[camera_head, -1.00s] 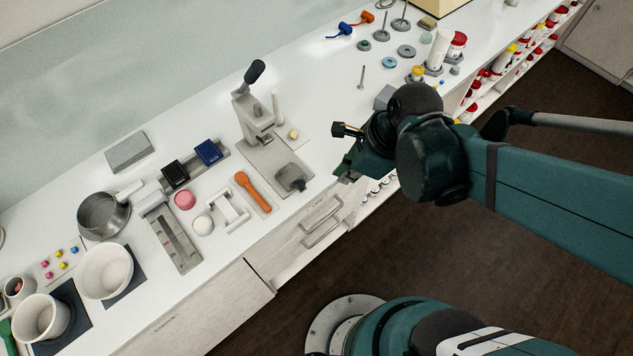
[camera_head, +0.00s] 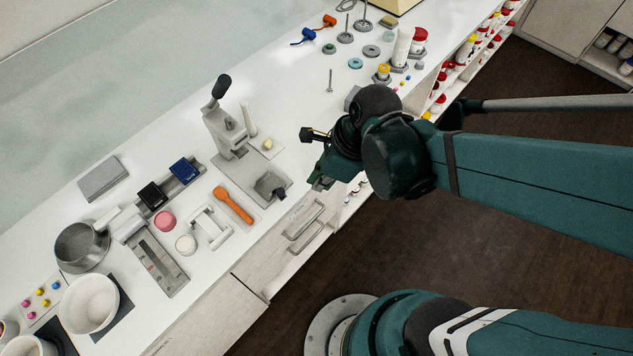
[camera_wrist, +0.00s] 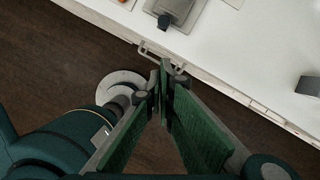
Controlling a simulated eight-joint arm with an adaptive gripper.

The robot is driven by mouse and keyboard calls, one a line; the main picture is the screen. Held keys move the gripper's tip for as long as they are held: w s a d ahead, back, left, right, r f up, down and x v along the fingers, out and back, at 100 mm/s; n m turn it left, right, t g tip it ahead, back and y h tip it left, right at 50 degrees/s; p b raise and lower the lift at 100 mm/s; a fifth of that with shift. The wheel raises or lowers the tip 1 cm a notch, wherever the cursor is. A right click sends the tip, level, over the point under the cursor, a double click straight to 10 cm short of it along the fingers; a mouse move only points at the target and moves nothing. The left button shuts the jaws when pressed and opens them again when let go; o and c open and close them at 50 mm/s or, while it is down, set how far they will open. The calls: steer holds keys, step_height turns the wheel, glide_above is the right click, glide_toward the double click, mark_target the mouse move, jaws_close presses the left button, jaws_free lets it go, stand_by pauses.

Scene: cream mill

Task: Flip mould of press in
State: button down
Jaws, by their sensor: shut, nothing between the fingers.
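The press (camera_head: 228,130) is a grey lever press with a black-knobbed handle, standing upright on the white counter. A flat grey plate (camera_head: 240,172) extends from its foot toward the counter's front edge. A small dark grey block (camera_head: 270,185), which looks like the mould, sits at the front end of that plate. In the wrist view the plate (camera_wrist: 185,10) and the dark end of the block (camera_wrist: 164,21) show at the top. My gripper (camera_head: 320,183) is shut and empty, right of the block and apart from it, near the front edge. Its green fingers (camera_wrist: 166,76) meet in the wrist view.
An orange spoon-like tool (camera_head: 233,205) and a white bracket (camera_head: 210,228) lie left of the plate. A small card with a yellowish piece (camera_head: 267,146) lies right of the press. Drawer handles (camera_head: 303,220) project below the counter edge. The counter behind the press is clear.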

steer(key=shift+w+a+f+b, duration=0.35)
steer(key=shift+a+f, duration=0.7)
steer(key=shift+f, duration=0.55)
steer(key=shift+w+a+f+b, duration=0.35)
steer(key=shift+a+f, duration=0.7)
steer(key=shift+f, duration=0.5)
steer(key=shift+w+a+f+b, duration=0.35)
steer(key=shift+a+f, duration=0.7)
steer(key=shift+f, duration=0.55)
steer(key=shift+w+a, duration=0.1)
